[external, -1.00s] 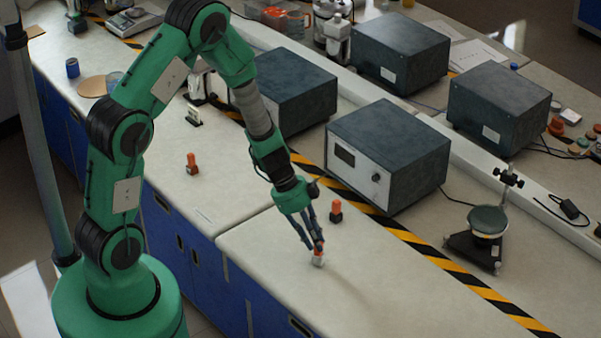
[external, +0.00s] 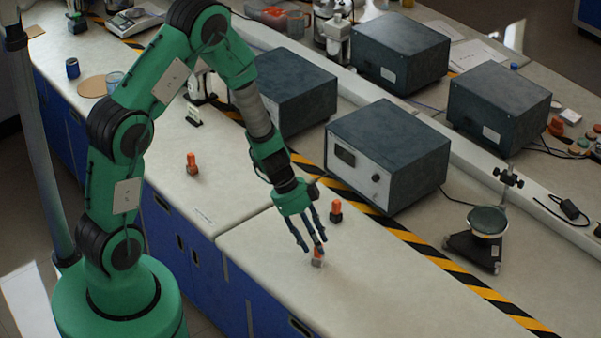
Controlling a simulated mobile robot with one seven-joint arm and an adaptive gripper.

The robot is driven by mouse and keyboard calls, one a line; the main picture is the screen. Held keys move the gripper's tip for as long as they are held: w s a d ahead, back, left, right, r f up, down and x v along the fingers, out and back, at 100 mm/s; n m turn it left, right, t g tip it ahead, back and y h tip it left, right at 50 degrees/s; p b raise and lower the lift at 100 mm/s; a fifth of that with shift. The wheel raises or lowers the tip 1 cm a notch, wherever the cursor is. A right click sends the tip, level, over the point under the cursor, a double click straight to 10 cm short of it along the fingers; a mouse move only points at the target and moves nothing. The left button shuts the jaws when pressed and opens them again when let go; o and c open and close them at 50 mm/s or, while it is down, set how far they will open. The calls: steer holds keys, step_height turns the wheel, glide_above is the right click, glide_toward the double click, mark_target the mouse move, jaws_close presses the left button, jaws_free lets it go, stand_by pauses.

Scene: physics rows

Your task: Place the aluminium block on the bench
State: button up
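A small grey metal-looking block with an orange upper part (external: 317,260) stands on the near pale bench top (external: 285,285); I take it as the aluminium block. My gripper (external: 313,246) points down just above and beside it. Its fingers are spread apart, with one fingertip close to the block's top. I cannot tell whether that finger touches it. Nothing hangs from the fingers.
An orange-topped piece with a dark base (external: 336,211) stands just behind my gripper. Another orange piece (external: 192,164) is farther left. A dark instrument box (external: 388,155) stands behind black-yellow tape (external: 425,248). The front right bench is clear.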

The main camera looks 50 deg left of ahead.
steer(key=p+v, duration=0.5)
steer(key=v, duration=0.7)
stand_by(0.5)
